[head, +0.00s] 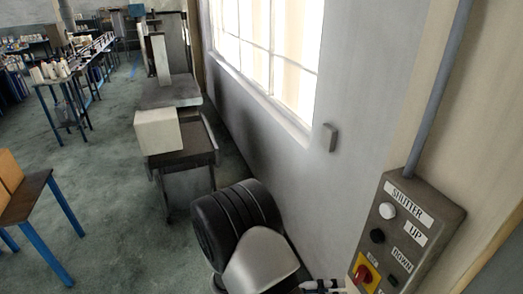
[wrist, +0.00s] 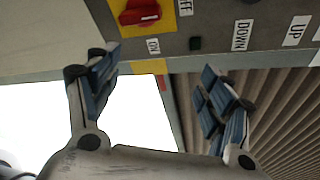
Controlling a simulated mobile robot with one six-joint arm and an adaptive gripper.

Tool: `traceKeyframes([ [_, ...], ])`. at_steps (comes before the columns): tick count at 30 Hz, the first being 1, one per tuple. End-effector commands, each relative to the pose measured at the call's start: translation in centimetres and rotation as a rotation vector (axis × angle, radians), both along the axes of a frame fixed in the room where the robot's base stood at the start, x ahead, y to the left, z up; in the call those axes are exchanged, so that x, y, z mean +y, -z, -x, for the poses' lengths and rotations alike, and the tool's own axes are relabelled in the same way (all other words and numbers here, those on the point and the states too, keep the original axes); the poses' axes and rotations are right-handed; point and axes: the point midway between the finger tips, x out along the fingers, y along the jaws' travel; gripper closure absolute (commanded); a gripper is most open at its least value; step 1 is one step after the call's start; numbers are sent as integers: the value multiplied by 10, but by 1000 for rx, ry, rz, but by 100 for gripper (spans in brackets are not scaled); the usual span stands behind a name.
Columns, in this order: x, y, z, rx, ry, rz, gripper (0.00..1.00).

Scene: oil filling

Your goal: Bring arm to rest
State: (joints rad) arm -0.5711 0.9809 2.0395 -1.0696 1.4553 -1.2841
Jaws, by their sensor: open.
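My gripper (wrist: 160,75) is open in the wrist view, with its two blue-padded fingers spread and nothing between them. It is close to the lower part of the shutter control panel (head: 372,218), and I see no contact. In the head view only a small part of my gripper (head: 322,285) shows at the bottom edge. The panel carries a red rotary switch (head: 367,276) on a yellow plate, which also shows at the top of the wrist view (wrist: 138,11). My pale arm link shows at the bottom of the head view.
The wall (head: 345,115) with a bright window (head: 270,45) runs beside my arm. A ribbed shutter (wrist: 265,120) fills the right of the wrist view. A machine with a white box (head: 157,131) and a blue-legged table (head: 30,200) stand left. Open floor (head: 105,185) lies between them.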

Motion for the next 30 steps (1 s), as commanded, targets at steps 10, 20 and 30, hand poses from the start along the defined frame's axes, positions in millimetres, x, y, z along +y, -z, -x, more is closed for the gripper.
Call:
traceKeyframes([
  [10, -21, -43, 57, -712, 613, -385, 27],
  [20, -8, -59, 108, -1365, 1260, -658, 27],
  [30, 21, -71, 135, -1892, 1970, -881, 27],
])
